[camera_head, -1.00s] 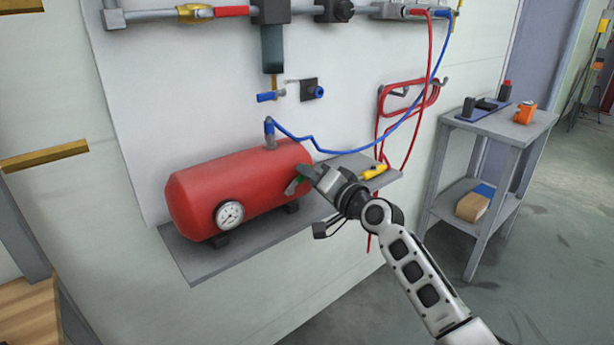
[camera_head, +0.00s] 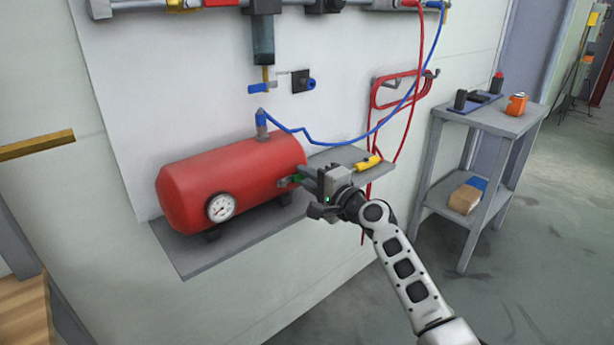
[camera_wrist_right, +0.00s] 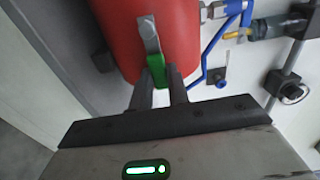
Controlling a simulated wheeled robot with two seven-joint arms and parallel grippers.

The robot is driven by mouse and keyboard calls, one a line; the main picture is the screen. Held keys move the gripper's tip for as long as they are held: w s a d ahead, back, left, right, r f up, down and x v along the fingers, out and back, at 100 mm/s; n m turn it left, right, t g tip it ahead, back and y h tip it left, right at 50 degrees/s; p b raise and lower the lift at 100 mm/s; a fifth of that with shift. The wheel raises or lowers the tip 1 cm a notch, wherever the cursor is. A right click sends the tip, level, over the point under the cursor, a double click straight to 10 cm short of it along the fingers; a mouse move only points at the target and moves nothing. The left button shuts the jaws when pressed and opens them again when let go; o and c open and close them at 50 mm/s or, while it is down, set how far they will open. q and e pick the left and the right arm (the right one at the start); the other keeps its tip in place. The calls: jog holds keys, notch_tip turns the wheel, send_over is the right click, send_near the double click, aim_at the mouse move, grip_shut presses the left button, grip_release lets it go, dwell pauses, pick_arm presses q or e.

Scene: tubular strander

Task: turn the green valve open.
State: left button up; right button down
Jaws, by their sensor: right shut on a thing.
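The green valve handle (camera_wrist_right: 157,70) sits at the end of the red tank (camera_head: 235,175), beside a metal stem on it. In the head view only a small bit of the green valve (camera_head: 298,178) shows; my gripper hides the rest. My right gripper (camera_head: 307,179) is at the tank's right end, shut on the green handle. In the right wrist view the two fingers of this gripper (camera_wrist_right: 160,88) stand on either side of the handle. My left gripper is not in view.
The tank rests on a grey wall shelf (camera_head: 190,262) with a round gauge (camera_head: 221,208) at its left end. A yellow-handled tool (camera_head: 369,163) lies on the shelf to the right. A blue hose (camera_head: 345,144) hangs above. A grey side table (camera_head: 500,121) stands right.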

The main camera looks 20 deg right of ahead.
jog(key=shift+f, duration=0.15)
dwell(0.3)
jog(key=c, duration=1.3)
grip_release()
jog(key=shift+c, duration=0.2)
jog(key=shift+s, duration=0.1)
jog(key=v, duration=1.5)
jog(key=shift+s+d, duration=0.2)
jog(key=shift+s, duration=0.15)
jog(key=s+a+f+n+g+h, duration=0.1)
jog(key=s+a+f+n+g, duration=0.1)
jog(key=s+f+n, duration=0.3)
jog(key=s+a+f+n+g+h, duration=0.1)
jog(key=s+a+f+n+g, duration=0.1)
jog(key=s+a+f+n, duration=0.3)
jog(key=s+a+f+n+g+h, duration=0.1)
jog(key=s+f+n, duration=0.4)
jog(key=s+f, duration=0.6)
jog(key=a+h, duration=0.1)
jog(key=a, duration=0.1)
jog(key=shift+s+a+f+g, duration=0.25)
jog(key=shift+a+f+g, duration=0.05)
jog(key=shift+a+g, duration=0.1)
